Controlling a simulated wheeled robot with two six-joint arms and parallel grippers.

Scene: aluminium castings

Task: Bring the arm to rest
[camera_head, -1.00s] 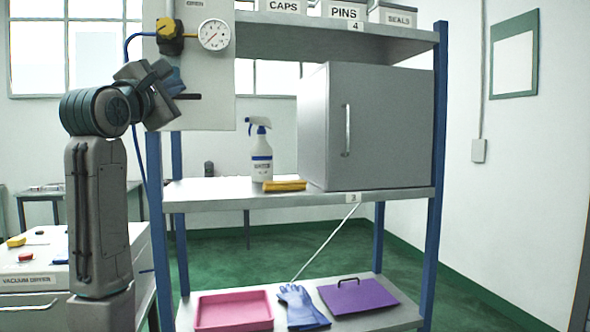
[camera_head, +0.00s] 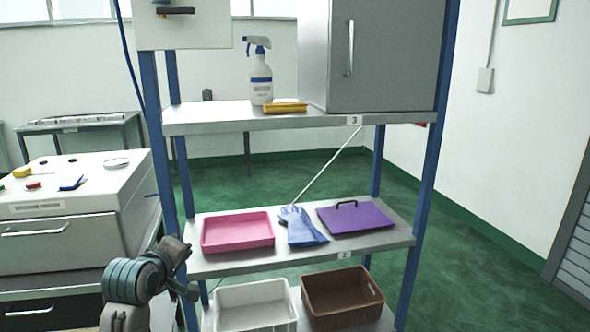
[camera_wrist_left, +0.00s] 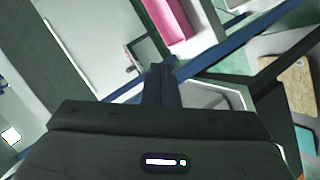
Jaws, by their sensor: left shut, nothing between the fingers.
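My left arm comes in at the lower left of the head view, bent in front of the shelf rack's left side. My left gripper (camera_head: 190,292) is low there, beside the left end of the lower shelf and close to the white crate. In the left wrist view its dark fingers (camera_wrist_left: 160,84) are together with nothing between them. Whether it touches the rack cannot be told. My right gripper is in neither view.
Below are a white crate (camera_head: 254,319) and a brown crate (camera_head: 342,312). A vacuum dryer (camera_head: 70,236) stands left. Green floor lies open behind.

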